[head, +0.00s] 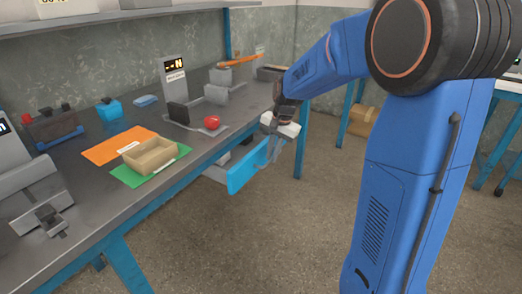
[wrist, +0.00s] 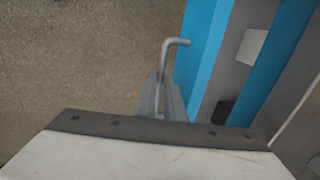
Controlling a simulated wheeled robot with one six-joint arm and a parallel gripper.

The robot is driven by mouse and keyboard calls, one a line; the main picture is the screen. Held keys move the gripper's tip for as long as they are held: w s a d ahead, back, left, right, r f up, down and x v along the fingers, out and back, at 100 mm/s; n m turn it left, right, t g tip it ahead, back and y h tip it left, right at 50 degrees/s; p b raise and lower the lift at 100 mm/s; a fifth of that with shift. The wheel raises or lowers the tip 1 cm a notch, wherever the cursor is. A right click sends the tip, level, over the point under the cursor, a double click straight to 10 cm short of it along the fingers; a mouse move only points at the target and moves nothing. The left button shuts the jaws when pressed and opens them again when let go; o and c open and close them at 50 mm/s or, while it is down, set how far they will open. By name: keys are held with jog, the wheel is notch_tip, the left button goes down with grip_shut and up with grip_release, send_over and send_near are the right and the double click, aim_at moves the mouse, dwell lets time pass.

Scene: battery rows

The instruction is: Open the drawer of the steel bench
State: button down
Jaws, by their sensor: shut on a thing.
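The steel bench (head: 75,170) has a dark grey top and blue legs. Its drawer stands pulled out below the front edge, with a bright blue front (head: 246,171) in the head view. The same drawer front (wrist: 196,60) shows in the wrist view. My gripper (head: 273,150) is at the drawer's outer face, and its fingers (wrist: 161,95) are shut on the grey bar handle (wrist: 176,42). The bent end of the handle sticks out past the fingers. The rest of the handle is hidden between them.
Inside the drawer are a pale block (wrist: 252,46) and a dark piece (wrist: 224,110). On the bench top are a tan tray (head: 151,155), an orange mat (head: 110,147), a red round thing (head: 212,122) and a scale display (head: 175,75). The floor in front is clear.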

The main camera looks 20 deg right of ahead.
jog(key=s+d, duration=1.2)
jog(key=s, duration=0.3)
jog(key=shift+s+d, duration=0.15)
jog(key=shift+d, duration=0.2)
jog(key=c, duration=1.8)
grip_release()
jog(key=shift+c, duration=0.2)
notch_tip(320, 180, up, 17)
jog(key=s+d, duration=0.2)
jog(key=shift+s, duration=0.3)
